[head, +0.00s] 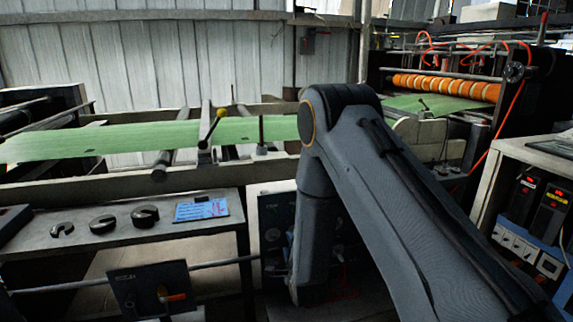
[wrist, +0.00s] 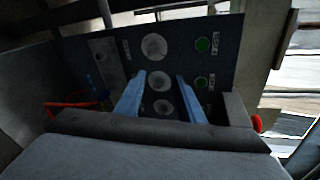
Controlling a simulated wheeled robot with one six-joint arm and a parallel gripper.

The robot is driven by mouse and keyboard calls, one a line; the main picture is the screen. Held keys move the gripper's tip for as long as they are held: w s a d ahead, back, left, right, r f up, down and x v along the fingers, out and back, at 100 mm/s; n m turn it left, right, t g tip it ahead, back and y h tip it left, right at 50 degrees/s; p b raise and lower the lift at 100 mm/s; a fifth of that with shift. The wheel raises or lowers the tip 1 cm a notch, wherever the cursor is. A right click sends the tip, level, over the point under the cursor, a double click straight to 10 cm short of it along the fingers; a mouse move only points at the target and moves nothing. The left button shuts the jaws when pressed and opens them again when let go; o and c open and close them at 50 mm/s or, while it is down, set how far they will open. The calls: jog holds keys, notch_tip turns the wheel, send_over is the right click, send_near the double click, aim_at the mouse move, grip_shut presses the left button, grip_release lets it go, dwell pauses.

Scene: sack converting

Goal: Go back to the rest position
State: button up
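My gripper (wrist: 161,82) shows in the wrist view as two blue fingers standing apart, with nothing held between them. The fingers point at a dark control panel (wrist: 215,65) with round dials and two green buttons. I cannot tell whether the fingertips touch the panel. In the head view my arm reaches up from the lower right, bends at the middle and drops down. My gripper is hidden there behind my arm. A dark panel with knobs (head: 275,225) shows just left of my arm's lower part.
A green web (head: 130,138) runs across the machine behind my arm to orange rollers (head: 445,86). A bench (head: 130,232) with black ring-like parts and a blue-white card (head: 201,209) stands left. A lever box (head: 152,288) is lower left. An instrument cabinet (head: 530,215) stands close right.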

jog(key=s+d+r+n+g+h+p, duration=0.2)
jog(key=s+d+r+n+g+p, duration=0.2)
jog(key=s+d+r+n+g, duration=0.5)
jog(key=s+d+r+n+g+p, duration=0.1)
jog(key=s+d+r+n+g, duration=0.1)
jog(key=s, duration=0.7)
jog(key=s+d+r+n+g+p, duration=0.1)
jog(key=s+d+r+n, duration=0.3)
jog(key=s+r, duration=0.3)
jog(key=s+d+r+n+g+p, duration=0.2)
jog(key=s+d+r+n, duration=0.1)
jog(key=s, duration=1)
jog(key=shift+s+d+r+n+g+h, duration=0.15)
jog(key=shift+d+r+n+g+h, duration=0.2)
jog(key=shift+r, duration=0.45)
jog(key=shift+s, duration=0.35)
jog(key=shift+c, duration=0.5)
